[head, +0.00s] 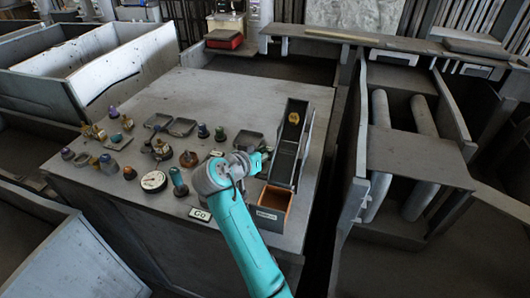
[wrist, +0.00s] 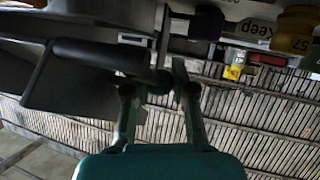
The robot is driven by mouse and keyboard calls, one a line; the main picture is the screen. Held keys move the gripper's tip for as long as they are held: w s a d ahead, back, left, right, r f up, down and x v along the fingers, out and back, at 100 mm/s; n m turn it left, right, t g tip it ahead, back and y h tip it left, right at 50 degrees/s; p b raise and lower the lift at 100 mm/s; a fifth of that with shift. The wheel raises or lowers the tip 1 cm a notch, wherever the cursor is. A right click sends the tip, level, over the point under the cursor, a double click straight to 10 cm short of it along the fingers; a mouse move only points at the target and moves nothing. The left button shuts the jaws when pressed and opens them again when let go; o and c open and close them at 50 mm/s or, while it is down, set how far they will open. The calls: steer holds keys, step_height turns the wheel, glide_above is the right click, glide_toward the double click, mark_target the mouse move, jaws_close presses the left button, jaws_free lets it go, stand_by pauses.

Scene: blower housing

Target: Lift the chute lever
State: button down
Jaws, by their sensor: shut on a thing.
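The chute (head: 285,160) is a dark, narrow sloped trough with a yellow-orange piece (head: 293,118) at its upper end. It stands on the right part of the grey worktop. My gripper (head: 258,163) is at its left side, low down. In the wrist view my gripper (wrist: 158,88) has its two fingers on either side of the end of a dark rounded bar, which I take as the chute lever (wrist: 100,56). The jaws are shut on it. In the head view the lever is hidden behind my gripper and arm.
An open orange-brown bin (head: 273,206) with a label stands just below the chute. Several knobs, a round dial (head: 153,181), small trays and a "Go" plate (head: 199,214) cover the worktop to the left. The worktop's back left is clear.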

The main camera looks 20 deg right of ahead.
steer(key=shift+s+a+r+m+t+h, duration=0.15)
steer(key=shift+s+a+r+t+h, duration=0.1)
steer(key=shift+r+t+h, duration=0.3)
steer(key=shift+s+a+r+m+t+h, duration=0.1)
steer(key=shift+s+r+m+t+h, duration=0.1)
steer(key=shift+r+t+h, duration=0.3)
steer(key=shift+f, duration=0.15)
steer(key=c, duration=1.2)
jaws_free()
